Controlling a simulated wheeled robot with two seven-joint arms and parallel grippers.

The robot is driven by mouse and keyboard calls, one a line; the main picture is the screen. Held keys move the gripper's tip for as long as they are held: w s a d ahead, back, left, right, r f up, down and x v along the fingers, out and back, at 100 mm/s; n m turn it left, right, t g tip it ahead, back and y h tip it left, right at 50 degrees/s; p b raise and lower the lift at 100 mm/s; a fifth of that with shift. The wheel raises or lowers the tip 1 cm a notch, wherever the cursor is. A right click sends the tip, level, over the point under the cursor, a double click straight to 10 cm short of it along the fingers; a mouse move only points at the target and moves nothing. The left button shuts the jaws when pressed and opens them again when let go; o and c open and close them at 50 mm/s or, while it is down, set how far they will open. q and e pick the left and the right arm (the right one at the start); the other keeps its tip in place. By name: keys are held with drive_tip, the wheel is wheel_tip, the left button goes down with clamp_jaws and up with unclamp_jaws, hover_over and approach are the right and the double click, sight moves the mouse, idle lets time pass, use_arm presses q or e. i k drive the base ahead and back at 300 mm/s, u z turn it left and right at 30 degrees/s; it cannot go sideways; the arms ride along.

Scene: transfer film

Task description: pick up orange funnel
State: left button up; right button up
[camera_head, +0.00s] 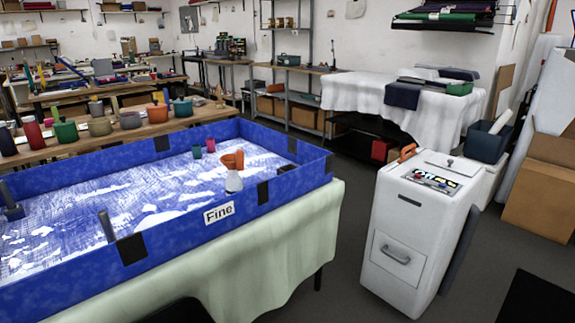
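The orange funnel (233,159) shows near the right part of the blue-walled tray. It appears to sit at the top of a small white container (233,181), just behind the front wall. I cannot tell whether it rests in the container or stands behind it. Neither of my grippers is in view.
The blue tray (175,238), labelled "Fine", stands on a cloth-covered table (270,262). Small green (196,151) and red (210,145) cups stand behind the funnel. A white cabinet (412,230) stands at the right, with grey floor between. Several pots line the bench behind.

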sight(232, 162)
drive_tip(key=z, duration=1)
drive_tip(key=i, duration=1.25)
drive_tip(key=u, duration=2.85)
